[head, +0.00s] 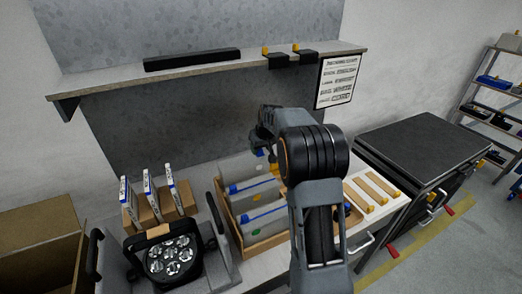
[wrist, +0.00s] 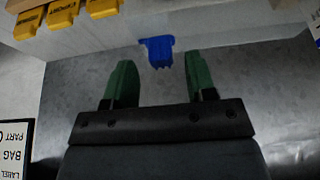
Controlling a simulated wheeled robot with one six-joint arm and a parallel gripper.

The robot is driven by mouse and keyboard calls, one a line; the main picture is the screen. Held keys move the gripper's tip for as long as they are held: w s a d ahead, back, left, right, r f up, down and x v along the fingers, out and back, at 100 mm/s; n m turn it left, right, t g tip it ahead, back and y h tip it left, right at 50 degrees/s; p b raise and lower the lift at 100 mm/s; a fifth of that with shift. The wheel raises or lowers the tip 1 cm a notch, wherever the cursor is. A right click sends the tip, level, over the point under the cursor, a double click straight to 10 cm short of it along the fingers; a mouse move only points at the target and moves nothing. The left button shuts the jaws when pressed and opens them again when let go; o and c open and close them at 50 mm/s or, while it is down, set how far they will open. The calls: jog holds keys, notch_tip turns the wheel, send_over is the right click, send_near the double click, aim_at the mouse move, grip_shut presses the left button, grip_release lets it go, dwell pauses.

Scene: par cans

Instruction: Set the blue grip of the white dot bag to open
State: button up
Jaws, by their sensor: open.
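Several translucent bags with blue grips stand in a wooden tray (head: 262,250) in the head view. One blue grip (head: 250,185) is on a middle bag, and another blue grip (head: 263,214) is on the bag in front. I cannot tell which bag carries the white dot. My gripper (head: 272,160) is above the back of the tray, partly hidden by my arm. In the wrist view my gripper (wrist: 156,88) has its green fingers wide apart with nothing between them. A blue grip (wrist: 158,51) on a pale edge lies just beyond the fingertips, apart from them.
A black lamp (head: 170,255) and several upright white-and-blue packs (head: 148,193) stand left of the tray. Yellow-tipped wooden strips (head: 368,190) lie to its right. A shelf (head: 200,72) runs above. A cardboard box (head: 40,240) is at the far left.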

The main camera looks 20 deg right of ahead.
jog(key=b+v, duration=0.1)
jog(key=v, duration=1.1)
jog(key=shift+b, duration=0.35)
jog(key=s+a+f, duration=0.2)
jog(key=s+a, duration=0.2)
jog(key=s, duration=0.4)
jog(key=s+a+f, duration=0.2)
jog(key=s+a, duration=0.2)
jog(key=s, duration=0.5)
jog(key=s+a+f, duration=0.3)
jog(key=s+a, duration=0.1)
jog(key=s, duration=0.5)
jog(key=shift+s+a, duration=0.2)
jog(key=shift+a, duration=0.15)
